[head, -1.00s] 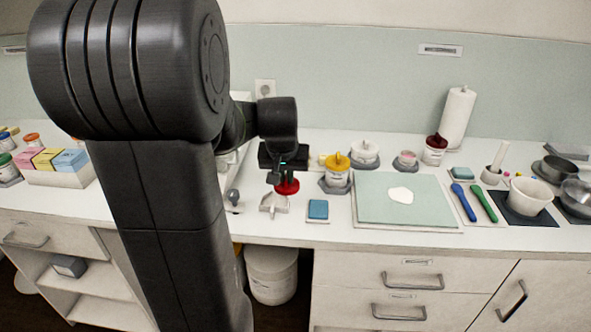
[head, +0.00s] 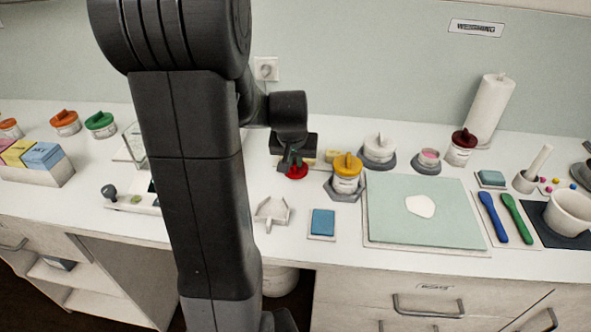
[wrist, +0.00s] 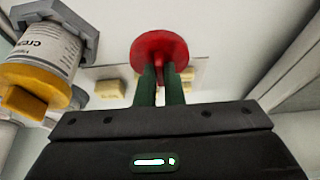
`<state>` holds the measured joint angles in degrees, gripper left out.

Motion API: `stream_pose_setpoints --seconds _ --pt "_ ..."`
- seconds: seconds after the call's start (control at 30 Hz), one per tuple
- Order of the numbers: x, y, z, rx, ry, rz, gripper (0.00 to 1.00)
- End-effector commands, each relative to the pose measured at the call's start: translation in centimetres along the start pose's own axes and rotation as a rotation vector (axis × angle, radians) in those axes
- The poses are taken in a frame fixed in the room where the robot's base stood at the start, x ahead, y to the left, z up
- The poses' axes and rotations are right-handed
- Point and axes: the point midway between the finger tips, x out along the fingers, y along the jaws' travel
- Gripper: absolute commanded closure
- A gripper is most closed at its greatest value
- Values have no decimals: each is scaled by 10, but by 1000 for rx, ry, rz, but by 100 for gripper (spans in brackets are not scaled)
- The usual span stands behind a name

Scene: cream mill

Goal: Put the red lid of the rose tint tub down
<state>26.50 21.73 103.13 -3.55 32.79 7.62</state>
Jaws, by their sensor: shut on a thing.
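My gripper (head: 294,162) is shut on the red lid (head: 297,172), near the counter behind the white scoop-like dish. In the wrist view the two green fingers (wrist: 161,84) grip the lid's knob, and the lid's round red disc (wrist: 160,50) shows beyond them. I cannot tell whether the lid touches the counter. An open tub with pink contents (head: 429,157), seemingly the rose tint tub, stands to the right on a grey base.
A yellow-lidded tub (head: 346,177) stands close right of the lid. Pale yellow blocks (wrist: 110,89) lie near it. The white dish (head: 271,212) and blue pad (head: 322,223) are in front. A green mat (head: 450,225) lies to the right. Bare counter shows left of the dish.

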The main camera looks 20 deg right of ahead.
Motion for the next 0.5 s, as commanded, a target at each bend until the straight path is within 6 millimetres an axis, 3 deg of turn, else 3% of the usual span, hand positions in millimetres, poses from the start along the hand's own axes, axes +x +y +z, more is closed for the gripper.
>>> stream_pose_setpoints --seconds 0.23,0.5 --pt "31 0 14 0 -4 0 100" --pt "34 0 14 0 0 -1 100"
